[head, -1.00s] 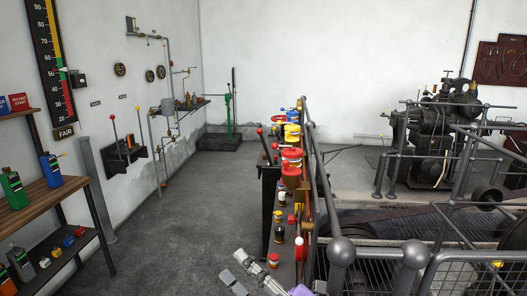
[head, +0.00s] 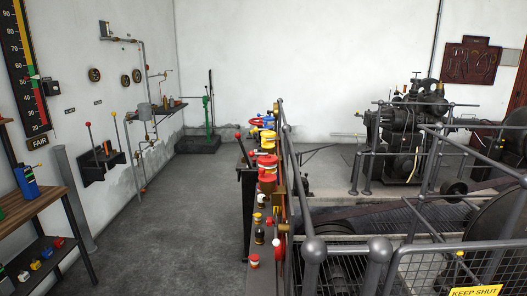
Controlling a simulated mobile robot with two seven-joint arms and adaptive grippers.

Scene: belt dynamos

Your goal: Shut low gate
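A low grey tubular gate with wire mesh (head: 425,277) stands at the bottom right of the head view. A yellow "KEEP SHUT" sign (head: 475,291) hangs on it, partly cut off by the lower edge. The gate's lower part and latch are out of view, so I cannot tell whether it is open or shut. Neither of my grippers shows.
Grey railing posts with ball tops (head: 314,250) stand left of the gate. A bench of red and yellow fittings (head: 267,183) runs along the railing. Belts and wheels lie behind the rails. The concrete floor (head: 180,225) at the left is clear.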

